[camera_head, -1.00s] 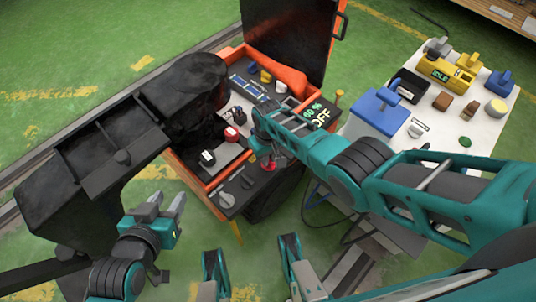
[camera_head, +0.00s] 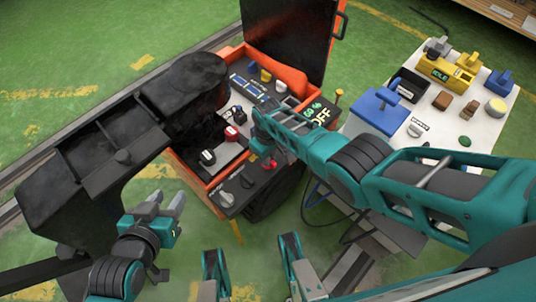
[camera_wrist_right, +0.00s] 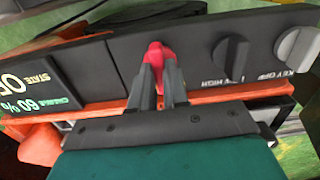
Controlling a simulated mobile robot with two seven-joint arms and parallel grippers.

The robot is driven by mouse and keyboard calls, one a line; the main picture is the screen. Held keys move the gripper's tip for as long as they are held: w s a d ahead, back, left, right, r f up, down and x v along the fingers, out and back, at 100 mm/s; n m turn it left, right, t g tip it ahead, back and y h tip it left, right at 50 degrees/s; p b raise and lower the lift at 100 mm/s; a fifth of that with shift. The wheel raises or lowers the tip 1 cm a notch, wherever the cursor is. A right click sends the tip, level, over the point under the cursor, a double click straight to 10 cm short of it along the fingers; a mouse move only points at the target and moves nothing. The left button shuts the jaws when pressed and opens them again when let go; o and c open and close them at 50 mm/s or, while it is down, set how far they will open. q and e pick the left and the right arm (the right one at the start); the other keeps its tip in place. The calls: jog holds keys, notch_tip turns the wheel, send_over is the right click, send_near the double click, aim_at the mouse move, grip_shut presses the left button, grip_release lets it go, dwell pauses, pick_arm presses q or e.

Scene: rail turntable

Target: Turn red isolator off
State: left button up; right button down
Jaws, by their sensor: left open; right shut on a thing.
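The red isolator (camera_wrist_right: 158,50) is a small red knob on the black front panel (camera_wrist_right: 195,45) of the orange-edged box. It also shows in the head view (camera_head: 269,164), partly hidden by my right arm. My right gripper (camera_wrist_right: 158,68) is shut on the isolator, one finger on each side of it. A display (camera_wrist_right: 42,88) beside it reads STATE, with partly cut lettering that looks like OFF, and CHARGE 60 %. My left gripper (camera_head: 167,202) is open and empty, at lower left, apart from the box.
A black knob (camera_wrist_right: 231,52) and a grey knob marked KEY OFF (camera_wrist_right: 297,48) sit beside the isolator. The box has a raised black lid (camera_head: 290,35). A black machine arm (camera_head: 115,140) stands left. A white table (camera_head: 480,135) with several items stands right.

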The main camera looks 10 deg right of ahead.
jog(key=c, duration=1.1)
grip_release()
jog(key=shift+r, duration=0.1)
notch_tip(320, 180, up, 13)
jog(key=p, duration=0.8)
jog(key=shift+p, duration=0.4)
